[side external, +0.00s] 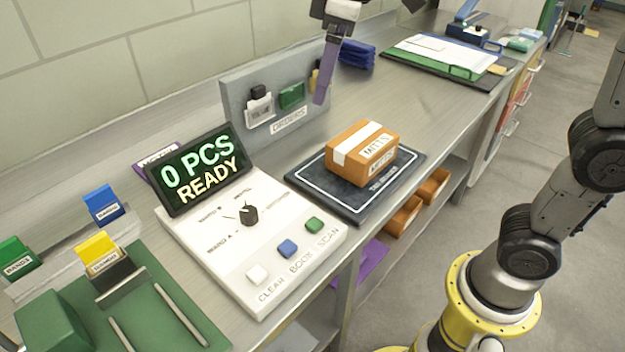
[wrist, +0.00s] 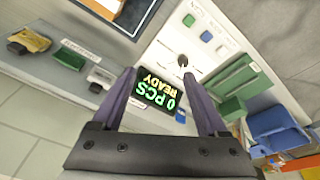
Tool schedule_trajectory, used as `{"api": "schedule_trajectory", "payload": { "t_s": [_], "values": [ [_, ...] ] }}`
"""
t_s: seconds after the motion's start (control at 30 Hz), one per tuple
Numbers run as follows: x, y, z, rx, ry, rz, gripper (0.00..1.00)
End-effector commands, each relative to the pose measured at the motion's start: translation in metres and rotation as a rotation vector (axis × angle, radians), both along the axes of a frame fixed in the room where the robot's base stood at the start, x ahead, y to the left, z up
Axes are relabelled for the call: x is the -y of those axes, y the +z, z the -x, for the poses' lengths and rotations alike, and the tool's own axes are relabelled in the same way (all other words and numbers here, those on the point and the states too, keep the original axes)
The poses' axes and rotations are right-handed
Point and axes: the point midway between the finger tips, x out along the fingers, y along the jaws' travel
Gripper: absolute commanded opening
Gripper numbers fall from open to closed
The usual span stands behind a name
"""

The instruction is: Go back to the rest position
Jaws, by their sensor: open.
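My gripper (side external: 322,82) hangs in the air above the back of the bench, near the grey holder panel. In the wrist view my gripper (wrist: 165,84) has its two purple fingers spread wide with nothing between them. Beyond the fingers is the white console (wrist: 175,45) with its screen (wrist: 157,90). In the side view the screen (side external: 200,168) reads "0 PCS READY". An orange box (side external: 362,153) labelled "MITTS" sits on the dark pad (side external: 330,190), apart from my gripper.
The grey panel (side external: 235,95) holds several small items close to my gripper. The console (side external: 290,245) has a knob and white, blue and green buttons. A green mat (side external: 150,290) with card holders lies at front left. A folded blue stack (side external: 357,54) lies behind my gripper.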

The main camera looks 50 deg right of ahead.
Motion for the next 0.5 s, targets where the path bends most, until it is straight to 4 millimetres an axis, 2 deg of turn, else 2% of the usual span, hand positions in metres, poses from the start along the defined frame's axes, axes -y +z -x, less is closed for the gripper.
{"api": "schedule_trajectory", "payload": {
  "t_s": [0.03, 0.1, 0.23, 0.4, 0.5],
  "values": [
    [0.015, 0.004, 0.02, 0.028, -0.041, -0.009, 0.76],
    [0.031, 0.005, 0.044, 0.064, -0.096, -0.021, 0.76],
    [0.055, -0.007, 0.09, 0.127, -0.201, -0.045, 0.76],
    [0.076, -0.043, 0.146, 0.201, -0.342, -0.077, 0.76],
    [0.081, -0.069, 0.169, 0.227, -0.409, -0.095, 0.76]
  ]
}}
